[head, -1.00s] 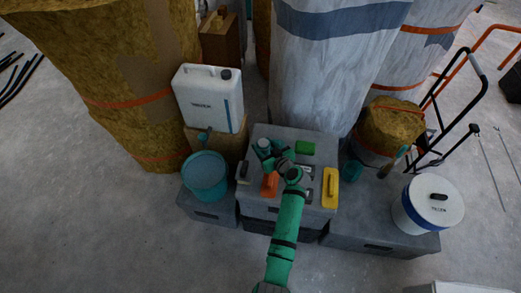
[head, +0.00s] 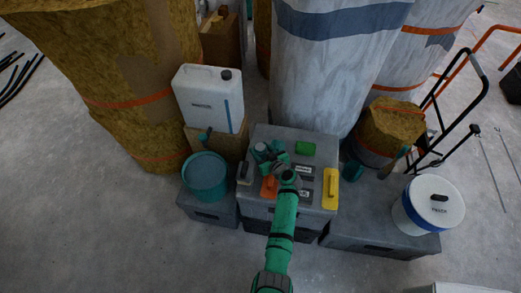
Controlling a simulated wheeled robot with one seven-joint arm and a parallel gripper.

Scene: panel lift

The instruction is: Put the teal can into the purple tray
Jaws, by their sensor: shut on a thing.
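My gripper (head: 262,154) is over the back left part of a grey crate top. It is shut on a small can with a pale round top (head: 261,146), which I take to be the teal can; its side is mostly hidden by the fingers. I cannot tell whether the can touches the crate top or hangs just above it. I see no purple tray in this view; part of the crate top is hidden under my arm.
The grey crate (head: 314,206) also bears an orange block (head: 268,188), a green block (head: 305,148), a yellow float (head: 331,190) and a grey-handled tool (head: 244,173). A teal bucket (head: 204,178) stands left. A white canister (head: 209,100) and large wrapped rolls stand behind.

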